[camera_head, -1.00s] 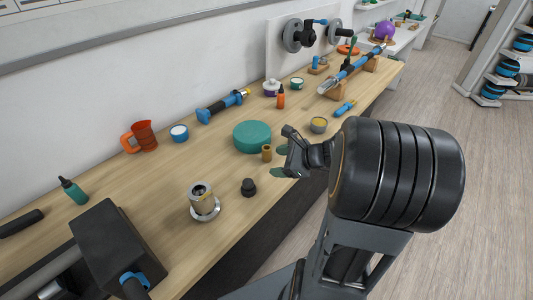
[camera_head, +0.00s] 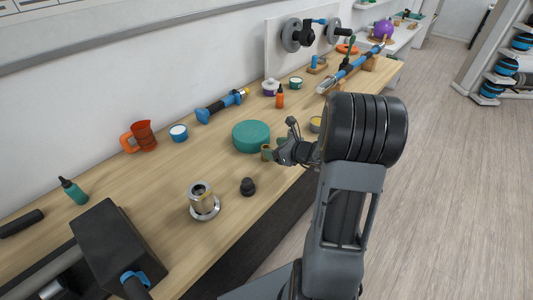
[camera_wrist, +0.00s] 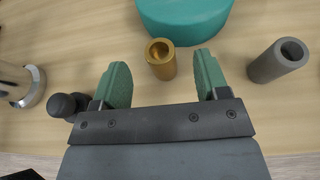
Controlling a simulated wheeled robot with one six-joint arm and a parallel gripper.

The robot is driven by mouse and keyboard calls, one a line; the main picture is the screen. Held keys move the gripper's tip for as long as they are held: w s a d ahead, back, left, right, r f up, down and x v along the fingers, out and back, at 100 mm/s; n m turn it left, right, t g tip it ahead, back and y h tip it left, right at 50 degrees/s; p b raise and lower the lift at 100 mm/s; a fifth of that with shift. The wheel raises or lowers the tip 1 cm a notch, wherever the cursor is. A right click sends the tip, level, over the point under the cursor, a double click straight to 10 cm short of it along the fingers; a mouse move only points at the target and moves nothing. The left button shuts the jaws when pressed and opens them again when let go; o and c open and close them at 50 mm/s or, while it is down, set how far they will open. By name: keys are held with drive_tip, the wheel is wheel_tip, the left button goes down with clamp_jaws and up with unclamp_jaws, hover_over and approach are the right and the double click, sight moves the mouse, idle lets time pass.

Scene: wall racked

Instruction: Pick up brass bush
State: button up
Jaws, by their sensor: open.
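The brass bush (camera_wrist: 161,60) is a short gold-coloured hollow cylinder, upright on the wooden bench. In the wrist view it stands between and a little beyond the green-padded fingertips of my gripper (camera_wrist: 160,82), which is open and empty. In the head view the brass bush (camera_head: 266,152) shows just left of my gripper (camera_head: 277,152), partly hidden by it. I cannot tell whether any finger touches it.
A teal round block (camera_head: 251,136) stands close behind the bush. A grey hollow cylinder (camera_wrist: 276,61) is to the right in the wrist view. A black knob (camera_head: 248,187) and a metal flanged part (camera_head: 203,202) stand nearer the front left.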

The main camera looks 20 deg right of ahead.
sight(263, 146)
drive_tip(key=shift+p+x, duration=0.3)
drive_tip(key=shift+x, duration=2.05)
drive_tip(key=shift+f, duration=0.1)
drive_tip(key=c, duration=1.1)
